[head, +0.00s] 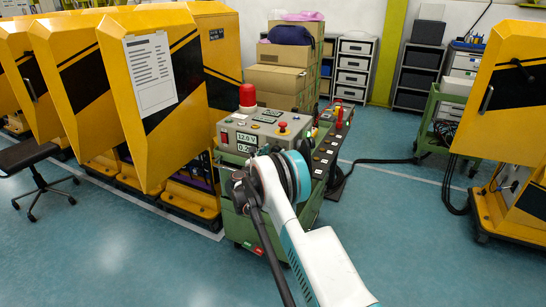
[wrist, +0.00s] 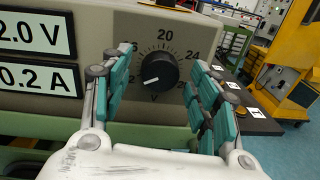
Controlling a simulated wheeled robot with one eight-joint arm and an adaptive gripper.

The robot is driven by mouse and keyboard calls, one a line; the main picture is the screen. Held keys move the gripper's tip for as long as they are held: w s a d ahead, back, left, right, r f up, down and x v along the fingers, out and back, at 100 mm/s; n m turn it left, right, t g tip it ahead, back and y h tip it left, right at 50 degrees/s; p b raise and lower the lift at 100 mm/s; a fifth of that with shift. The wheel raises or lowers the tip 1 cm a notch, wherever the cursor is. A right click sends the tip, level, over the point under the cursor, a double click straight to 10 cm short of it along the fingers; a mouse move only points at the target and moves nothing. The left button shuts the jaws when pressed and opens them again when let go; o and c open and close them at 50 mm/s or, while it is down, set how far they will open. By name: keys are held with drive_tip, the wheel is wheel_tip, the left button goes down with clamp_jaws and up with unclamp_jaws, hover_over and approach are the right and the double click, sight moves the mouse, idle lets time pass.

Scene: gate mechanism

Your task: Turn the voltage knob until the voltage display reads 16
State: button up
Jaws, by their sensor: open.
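The voltage knob (wrist: 160,71) is black with a white pointer line, on a dark dial plate marked 20 at the top and 24 at the right. Its pointer aims to the lower left. My gripper (wrist: 160,88) is open, its teal-padded fingers on either side of the knob with gaps showing. I cannot tell how far its tips are from the panel. The voltage display (head: 219,136) reads 12.0 V in the head view; in the wrist view its left part is cut off and 2.0 V shows (wrist: 35,33). In the head view my arm hides the knob.
A current display (wrist: 38,79) reading 0.2 A sits below the voltage display. The control box (head: 262,130) carries a red beacon (head: 247,96) and a red button (head: 283,126), on a green cart (head: 238,226). Yellow cabinets (head: 150,90) stand close on the left.

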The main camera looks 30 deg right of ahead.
drive_tip(key=shift+w+d, duration=0.15)
drive_tip(key=shift+d, duration=0.1)
drive_tip(key=c, duration=1.1)
drive_tip(key=shift+o, duration=0.2)
drive_tip(key=shift+m, duration=0.4)
drive_tip(key=m, duration=0.5)
drive_tip(key=shift+r+y, duration=0.1)
drive_tip(key=shift+y, duration=0.2)
drive_tip(key=m, duration=0.5)
drive_tip(key=shift+d+m, duration=0.1)
drive_tip(key=shift+m, duration=0.2)
drive_tip(key=shift+s, duration=0.2)
